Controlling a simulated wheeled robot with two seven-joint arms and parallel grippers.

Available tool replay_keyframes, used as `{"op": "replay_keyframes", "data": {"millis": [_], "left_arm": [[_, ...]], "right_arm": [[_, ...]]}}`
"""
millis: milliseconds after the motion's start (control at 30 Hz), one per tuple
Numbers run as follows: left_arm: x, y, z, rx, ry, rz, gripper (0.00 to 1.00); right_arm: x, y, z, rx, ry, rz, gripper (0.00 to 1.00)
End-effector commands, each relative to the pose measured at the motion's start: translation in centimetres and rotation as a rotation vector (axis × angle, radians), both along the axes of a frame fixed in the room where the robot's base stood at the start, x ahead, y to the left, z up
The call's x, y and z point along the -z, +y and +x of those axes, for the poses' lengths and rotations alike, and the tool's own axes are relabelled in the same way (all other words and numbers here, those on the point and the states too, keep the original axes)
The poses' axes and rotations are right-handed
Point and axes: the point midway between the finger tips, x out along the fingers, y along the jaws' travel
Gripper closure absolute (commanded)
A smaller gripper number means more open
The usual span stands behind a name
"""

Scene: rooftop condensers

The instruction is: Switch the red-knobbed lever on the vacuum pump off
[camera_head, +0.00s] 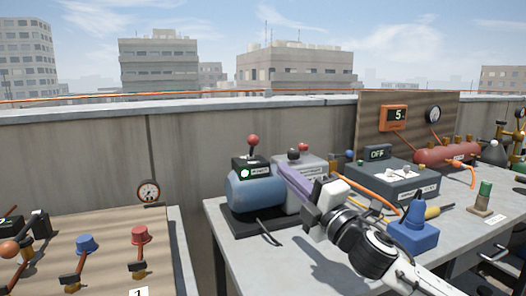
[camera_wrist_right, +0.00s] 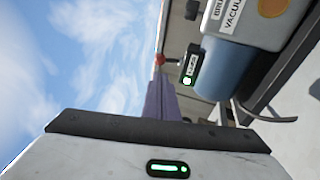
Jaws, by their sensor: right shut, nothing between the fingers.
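The vacuum pump (camera_head: 257,192) has a blue motor body and a grey housing on a dark base, standing at the left end of the grey bench. A black switch box on top has a green light and a lever with a red knob (camera_head: 253,140), which stands about upright. My right gripper (camera_head: 284,168) has purple fingers, shut and empty, pointing at the switch box from the right. In the right wrist view the red knob (camera_wrist_right: 159,58) shows just past the fingertips (camera_wrist_right: 156,82); I cannot tell whether they touch. My left gripper is not in view.
A grey box with an OFF display (camera_head: 378,153), a blue bulb-shaped item (camera_head: 413,235) and a red tank (camera_head: 447,153) stand to the right. Orange hoses cross the bench. A board with blue and red valve knobs (camera_head: 140,234) is at left. A concrete parapet runs behind.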

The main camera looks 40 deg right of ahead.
Motion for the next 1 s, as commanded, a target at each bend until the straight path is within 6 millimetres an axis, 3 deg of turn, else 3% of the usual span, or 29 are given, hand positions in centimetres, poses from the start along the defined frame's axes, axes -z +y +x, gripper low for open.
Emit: {"op": "replay_keyframes", "data": {"millis": [600, 1000], "left_arm": [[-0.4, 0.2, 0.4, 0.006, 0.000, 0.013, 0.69], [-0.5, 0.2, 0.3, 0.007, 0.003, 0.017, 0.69]], "right_arm": [[-2.6, -0.6, 8.4, 0.002, -0.002, 0.001, 1.00], [-2.9, -0.7, 10.4, 0.001, 0.002, 0.001, 1.00]]}}
